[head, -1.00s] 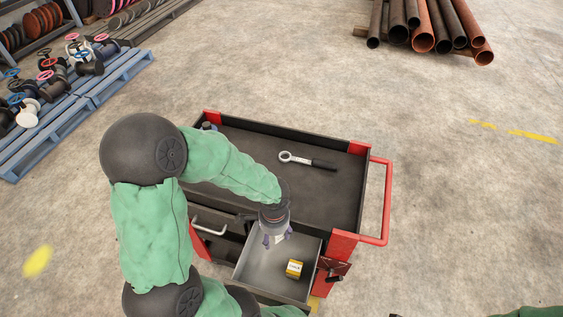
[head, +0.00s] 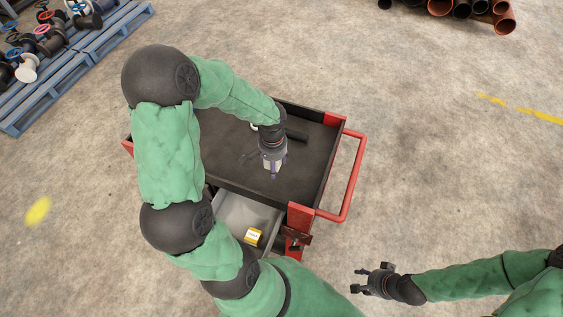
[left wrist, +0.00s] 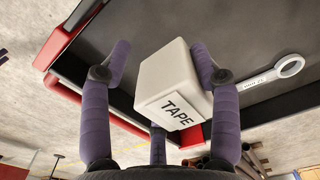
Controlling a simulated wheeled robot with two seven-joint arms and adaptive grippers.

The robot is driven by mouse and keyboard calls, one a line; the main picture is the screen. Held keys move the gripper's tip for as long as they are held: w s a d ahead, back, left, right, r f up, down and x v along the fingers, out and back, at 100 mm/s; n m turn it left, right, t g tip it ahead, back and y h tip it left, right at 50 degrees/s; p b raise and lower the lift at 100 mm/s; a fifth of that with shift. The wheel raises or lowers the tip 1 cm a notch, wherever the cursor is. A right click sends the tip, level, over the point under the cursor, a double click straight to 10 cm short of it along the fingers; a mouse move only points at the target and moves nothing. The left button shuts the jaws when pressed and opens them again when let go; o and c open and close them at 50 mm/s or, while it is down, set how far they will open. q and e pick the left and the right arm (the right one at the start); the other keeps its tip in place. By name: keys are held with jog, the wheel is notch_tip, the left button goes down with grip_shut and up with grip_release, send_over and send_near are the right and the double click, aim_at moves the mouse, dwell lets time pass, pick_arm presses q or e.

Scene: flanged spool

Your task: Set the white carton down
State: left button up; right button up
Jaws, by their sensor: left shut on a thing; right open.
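A white carton (left wrist: 165,80) labelled TAPE sits between the purple fingers of my left gripper (left wrist: 160,95) in the left wrist view. My left gripper (head: 273,172) is shut on it. In the head view the gripper points down over the dark top tray (head: 230,168) of the red and black tool cart, and only a little of the carton shows. I cannot tell whether the carton touches the tray. My right gripper (head: 362,281) is open and empty, to the right of the cart above the floor.
A wrench (left wrist: 275,75) lies on the tray, partly behind my left arm in the head view. A red handle (head: 353,180) stands out at the right. Valves on a blue pallet (head: 85,62) stand far left.

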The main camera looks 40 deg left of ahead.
pick_arm(q)
send_over(284, 169)
notch_tip(284, 169, down, 6)
jog(key=shift+s+a+f+b, duration=0.1)
jog(key=shift+f+b, duration=0.1)
jog(key=shift+b, duration=0.1)
jog(key=shift+f, duration=1.6)
jog(key=shift+f+b, duration=0.2)
jog(key=shift+b, duration=0.2)
jog(key=o, duration=1.7)
jog(key=shift+r, duration=0.1)
